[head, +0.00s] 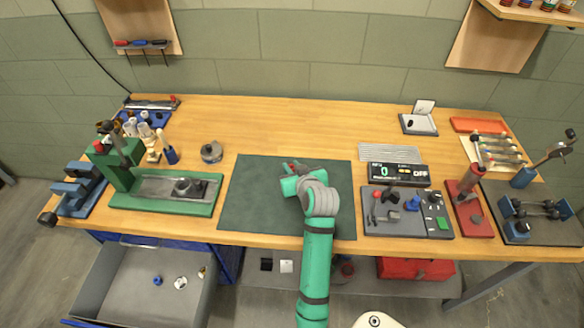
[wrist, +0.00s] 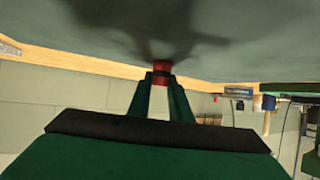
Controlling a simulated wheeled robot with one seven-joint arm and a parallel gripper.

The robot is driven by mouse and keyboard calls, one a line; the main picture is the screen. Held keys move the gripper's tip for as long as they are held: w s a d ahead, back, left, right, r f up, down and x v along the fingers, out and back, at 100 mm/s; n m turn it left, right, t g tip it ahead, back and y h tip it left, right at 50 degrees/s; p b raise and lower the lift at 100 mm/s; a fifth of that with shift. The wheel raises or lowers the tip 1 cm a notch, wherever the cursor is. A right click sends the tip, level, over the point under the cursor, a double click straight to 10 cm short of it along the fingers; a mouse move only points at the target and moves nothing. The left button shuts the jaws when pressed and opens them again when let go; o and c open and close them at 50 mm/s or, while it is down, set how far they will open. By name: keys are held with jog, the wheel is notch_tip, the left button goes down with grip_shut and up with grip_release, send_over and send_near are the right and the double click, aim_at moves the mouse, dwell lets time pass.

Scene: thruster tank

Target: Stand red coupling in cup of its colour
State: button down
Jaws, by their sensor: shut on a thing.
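The red coupling (wrist: 161,67) is a small red cylinder with a dark band, seen between the fingertips in the wrist view. My gripper (wrist: 160,80) is shut on it. The wrist view is upside down, with the dark green mat filling its top, close to the coupling. In the head view only a bit of red (head: 291,165) shows at the end of my arm, over the mat (head: 255,205); the fingers are mostly hidden by my wrist. I cannot make out a red cup with certainty in either view.
A green press (head: 165,200) stands left of the mat, with a round dark part (head: 211,152) behind it. A control panel (head: 405,212) and a red fixture (head: 470,210) stand to the right. An open drawer (head: 125,295) juts out front left. The mat around my arm is clear.

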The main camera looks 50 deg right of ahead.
jog(key=c, duration=1.6)
grip_release()
jog(key=shift+f, duration=0.15)
jog(key=shift+s+a+r, duration=0.15)
jog(key=shift+s+r, duration=0.05)
jog(key=shift+r, duration=0.1)
jog(key=v, duration=1.1)
jog(key=shift+s, duration=0.15)
jog(key=shift+s+a+r, duration=0.1)
